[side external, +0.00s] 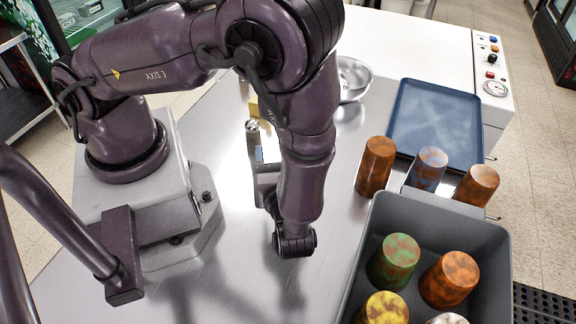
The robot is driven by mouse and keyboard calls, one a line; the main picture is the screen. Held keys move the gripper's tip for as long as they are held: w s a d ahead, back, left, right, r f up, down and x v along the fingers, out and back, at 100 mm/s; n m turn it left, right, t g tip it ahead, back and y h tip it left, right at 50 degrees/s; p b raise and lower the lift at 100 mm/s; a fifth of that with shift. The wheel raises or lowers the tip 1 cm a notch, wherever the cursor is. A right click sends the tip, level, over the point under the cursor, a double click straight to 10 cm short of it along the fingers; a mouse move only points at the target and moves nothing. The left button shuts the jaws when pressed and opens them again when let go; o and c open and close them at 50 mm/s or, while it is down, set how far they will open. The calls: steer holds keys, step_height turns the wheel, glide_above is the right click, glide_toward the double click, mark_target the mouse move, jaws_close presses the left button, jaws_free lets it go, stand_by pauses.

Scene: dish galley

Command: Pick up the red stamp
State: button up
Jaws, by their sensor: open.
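I cannot make out a red stamp in the side external view. My gripper (262,165) is open above the steel counter, mostly hidden behind and left of my own forearm. Its fingertips do not show clearly. A small yellow piece (254,105) shows just behind it, partly covered, and I cannot tell what it is. Whether anything else lies near the fingers is hidden by the arm.
A grey bin (487,238) at the right holds several marbled cups, one green (393,260). Two rust-brown cups (375,166) (475,185) and a blue-brown one (427,168) stand behind it. Behind are a blue tray (437,118) and a metal bowl (353,80). The front-middle counter (240,275) is clear.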

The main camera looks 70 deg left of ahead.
steer(key=shift+m+t, duration=0.5)
steer(key=shift+t, duration=0.3)
steer(key=f, duration=0.2)
steer(key=w+f, duration=0.1)
steer(key=f, duration=0.1)
steer(key=w+f, duration=0.1)
steer(key=f, duration=0.1)
steer(key=shift+d+f, duration=0.25)
steer(key=shift+d, duration=0.1)
steer(key=shift+x, duration=3.75)
steer(key=c, duration=1)
